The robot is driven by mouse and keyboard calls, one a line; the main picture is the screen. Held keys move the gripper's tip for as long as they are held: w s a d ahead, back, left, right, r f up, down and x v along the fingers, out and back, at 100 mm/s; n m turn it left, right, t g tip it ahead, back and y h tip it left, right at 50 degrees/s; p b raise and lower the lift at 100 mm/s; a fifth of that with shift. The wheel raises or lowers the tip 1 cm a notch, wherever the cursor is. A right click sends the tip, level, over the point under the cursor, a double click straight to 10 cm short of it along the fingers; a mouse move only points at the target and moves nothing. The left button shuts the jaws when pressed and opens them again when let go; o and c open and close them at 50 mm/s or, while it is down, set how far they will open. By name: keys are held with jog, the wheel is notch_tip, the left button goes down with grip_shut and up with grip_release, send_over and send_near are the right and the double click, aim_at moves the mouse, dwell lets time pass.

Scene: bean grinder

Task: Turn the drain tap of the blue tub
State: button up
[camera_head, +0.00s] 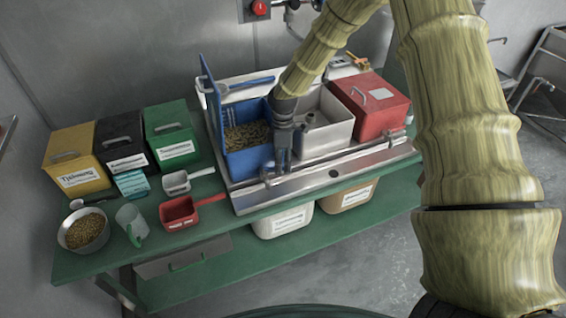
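The blue tub (246,160) sits in the steel-fronted unit on the green table, with its blue lid raised at the left and brown beans inside. My gripper (280,170) points down at the front right of the blue tub, just above the steel ledge. A small tap-like fitting (268,170) shows on the ledge in front of the tub, right beside my fingertips. I cannot tell whether the gripper touches it. The fingers look close together, but the view is too small to show whether they are shut or hold something.
A white tub (326,134) and a red lidded tub (370,104) stand to the right. Yellow (73,160), black (121,141) and green bins (171,133), scoops and a bean bowl (84,232) stand left. White (283,222) and tan bins (347,197) sit below the ledge.

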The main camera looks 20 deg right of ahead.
notch_tip(320, 180, up, 10)
dwell(0.6)
